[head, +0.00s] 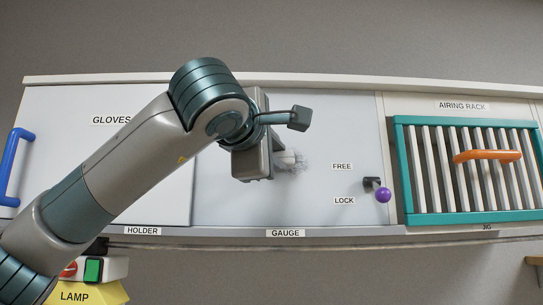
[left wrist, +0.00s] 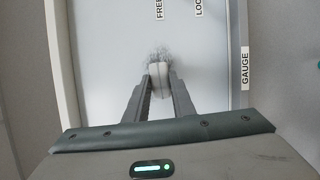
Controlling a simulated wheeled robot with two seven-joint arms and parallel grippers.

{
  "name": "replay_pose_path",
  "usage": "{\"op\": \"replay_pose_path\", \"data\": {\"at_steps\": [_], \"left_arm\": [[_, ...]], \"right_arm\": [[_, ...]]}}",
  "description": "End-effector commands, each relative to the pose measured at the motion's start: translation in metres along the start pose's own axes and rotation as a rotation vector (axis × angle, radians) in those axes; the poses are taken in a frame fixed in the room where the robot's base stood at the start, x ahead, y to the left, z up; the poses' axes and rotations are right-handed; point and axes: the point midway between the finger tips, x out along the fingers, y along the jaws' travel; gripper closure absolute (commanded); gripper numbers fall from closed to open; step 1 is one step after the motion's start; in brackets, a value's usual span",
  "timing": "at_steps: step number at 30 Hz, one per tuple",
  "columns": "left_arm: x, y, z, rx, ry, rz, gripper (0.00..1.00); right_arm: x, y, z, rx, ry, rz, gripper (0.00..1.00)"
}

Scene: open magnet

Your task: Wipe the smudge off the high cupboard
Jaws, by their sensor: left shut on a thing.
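The high cupboard has a pale grey middle panel (head: 330,125) labelled GAUGE. A grey, streaky smudge (head: 298,160) is on this panel, and it also shows in the left wrist view (left wrist: 157,54). My left gripper (left wrist: 161,88) is shut on a small whitish pad (left wrist: 159,72). The pad is at the smudge and covers part of it; I cannot tell whether it presses on the panel. In the head view my left wrist and arm hide the gripper's left side and part of the panel. My right gripper is in neither view.
Right of the smudge is a purple-knobbed latch (head: 383,194), near the FREE and LOCK labels. Further right is a teal airing rack (head: 400,170) with an orange handle (head: 487,156). A GLOVES door (head: 75,150) with a blue handle (head: 14,168) is left. A LAMP switch box (head: 93,270) sits below.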

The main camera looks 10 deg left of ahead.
Motion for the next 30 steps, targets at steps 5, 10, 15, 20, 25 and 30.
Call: {"op": "replay_pose_path", "data": {"at_steps": [5,10,15,20,25,30], "left_arm": [[0.006,-0.001,0.013,0.001,-0.001,-0.001,0.95],[0.01,-0.002,0.023,0.001,-0.001,-0.001,0.95],[0.012,-0.002,0.026,0.0,0.0,0.0,0.95],[0.012,-0.002,0.026,0.0,0.0,-0.001,0.95],[0.013,-0.002,0.027,0.0,0.0,-0.001,0.95],[0.015,-0.003,0.035,0.001,-0.001,-0.001,0.95]], "right_arm": [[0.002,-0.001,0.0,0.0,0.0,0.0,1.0],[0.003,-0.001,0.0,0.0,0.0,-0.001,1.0],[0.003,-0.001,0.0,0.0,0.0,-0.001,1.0],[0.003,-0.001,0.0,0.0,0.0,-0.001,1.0],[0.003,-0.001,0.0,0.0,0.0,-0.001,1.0],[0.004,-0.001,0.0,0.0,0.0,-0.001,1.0]]}}
